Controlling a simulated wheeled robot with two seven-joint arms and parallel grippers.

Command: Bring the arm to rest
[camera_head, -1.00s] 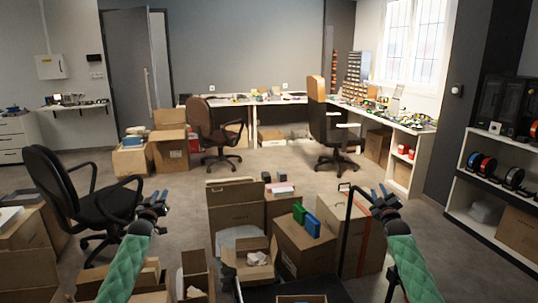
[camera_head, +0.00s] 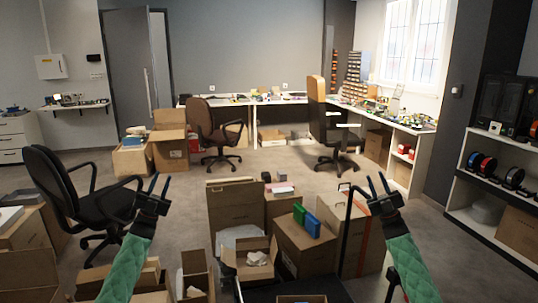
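My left gripper (camera_head: 160,184) is raised at the left of the head view, its two dark fingers pointing up and spread apart, with nothing between them. My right gripper (camera_head: 377,184) is raised at the right, its two fingers also pointing up, apart and empty. Both arms have green sleeves and come up from the bottom of the view. Neither gripper appears to hold anything. The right gripper shows in front of the floor, just right of a tall open carton (camera_head: 347,225).
Several open cartons stand between my arms, one (camera_head: 236,212) at the centre. A green box (camera_head: 299,213) and a blue box (camera_head: 313,224) sit on a carton. A black chair (camera_head: 90,205) stands at left, shelves (camera_head: 487,215) at right. Open floor (camera_head: 240,166) lies beyond.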

